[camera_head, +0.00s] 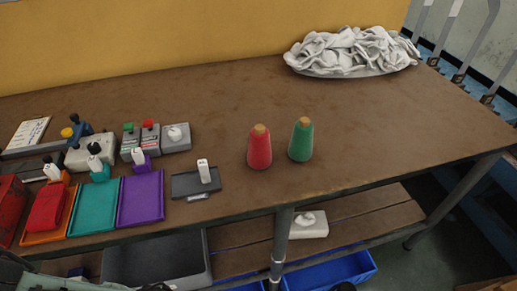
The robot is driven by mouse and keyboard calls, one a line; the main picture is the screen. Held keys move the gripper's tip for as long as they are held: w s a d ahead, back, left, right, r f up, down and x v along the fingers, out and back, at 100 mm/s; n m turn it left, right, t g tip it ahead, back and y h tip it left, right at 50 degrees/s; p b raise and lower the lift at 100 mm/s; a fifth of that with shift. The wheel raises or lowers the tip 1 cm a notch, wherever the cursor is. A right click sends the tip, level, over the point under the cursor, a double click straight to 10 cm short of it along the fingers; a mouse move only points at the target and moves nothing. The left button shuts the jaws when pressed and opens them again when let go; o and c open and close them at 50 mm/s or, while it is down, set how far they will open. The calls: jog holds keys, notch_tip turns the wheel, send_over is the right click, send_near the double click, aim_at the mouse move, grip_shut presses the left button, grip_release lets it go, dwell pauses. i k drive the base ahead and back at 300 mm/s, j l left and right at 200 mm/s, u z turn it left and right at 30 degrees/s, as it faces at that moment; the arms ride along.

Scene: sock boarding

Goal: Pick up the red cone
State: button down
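My gripper cannot be made out in this view. Dark parts show at the bottom edge, too cut off to identify.
A pile of white cloth (352,50) lies at the back right of the table (400,125). Orange, teal (94,208) and purple (141,199) trays and a small dark tray (195,184) lie to the left. Control boxes (176,138) stand behind them. Table around the cones is clear.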

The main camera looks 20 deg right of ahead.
aim_at(260, 157)
jog(key=j+z, duration=0.1)
jog(key=z, duration=0.3)
jog(key=k+j+z, duration=0.1)
jog(key=z, duration=0.3)
jog(key=k+z, duration=0.1)
jog(key=z, duration=0.35)
jog(key=k+j+z, duration=0.1)
jog(key=z, duration=0.3)
